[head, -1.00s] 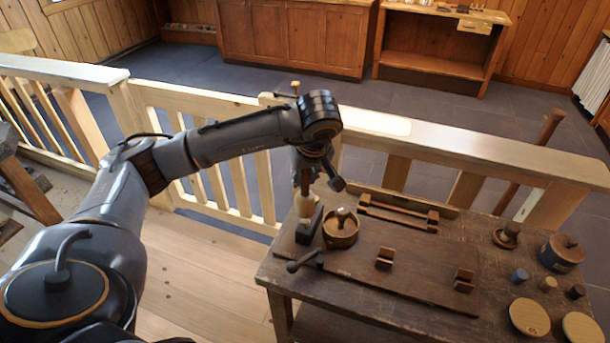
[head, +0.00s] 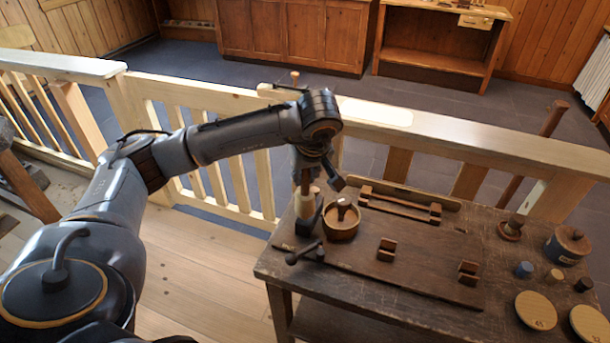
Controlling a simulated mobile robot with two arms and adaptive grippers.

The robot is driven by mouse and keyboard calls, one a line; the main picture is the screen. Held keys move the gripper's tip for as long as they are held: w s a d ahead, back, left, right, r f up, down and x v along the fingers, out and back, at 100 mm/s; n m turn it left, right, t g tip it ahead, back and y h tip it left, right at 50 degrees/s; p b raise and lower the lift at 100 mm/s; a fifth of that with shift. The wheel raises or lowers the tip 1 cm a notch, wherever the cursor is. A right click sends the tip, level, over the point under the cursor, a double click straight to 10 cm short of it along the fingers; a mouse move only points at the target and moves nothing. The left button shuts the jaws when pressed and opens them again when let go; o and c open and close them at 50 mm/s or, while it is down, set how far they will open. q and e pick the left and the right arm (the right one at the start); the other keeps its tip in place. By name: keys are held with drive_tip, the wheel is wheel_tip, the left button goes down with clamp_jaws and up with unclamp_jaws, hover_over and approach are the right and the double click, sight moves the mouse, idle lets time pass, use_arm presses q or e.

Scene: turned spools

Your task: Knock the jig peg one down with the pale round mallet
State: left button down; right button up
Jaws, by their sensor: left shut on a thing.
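My left gripper (head: 306,172) points down over the left end of the dark workbench. It is shut on the brown handle of the pale round mallet (head: 303,206). The mallet's pale head hangs below the fingers, close beside a dark upright block (head: 311,222); I cannot tell whether they touch. Just right of it stands a round wooden tub (head: 342,229) with a pale-topped knob in it. A low jig board with two notched blocks (head: 387,250) lies on the bench. I cannot tell which piece is jig peg one. My right gripper is not in view.
A dark knobbed lever (head: 303,253) lies at the bench's front left edge. A low wooden rack (head: 400,205) stands at the back. On the right are a blue lidded pot (head: 567,246), small cylinders and numbered discs (head: 536,311). A pale railing (head: 460,138) runs behind.

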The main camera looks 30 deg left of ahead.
use_arm(q)
drive_tip(key=shift+r+p, duration=0.5)
drive_tip(key=shift+r, duration=0.8)
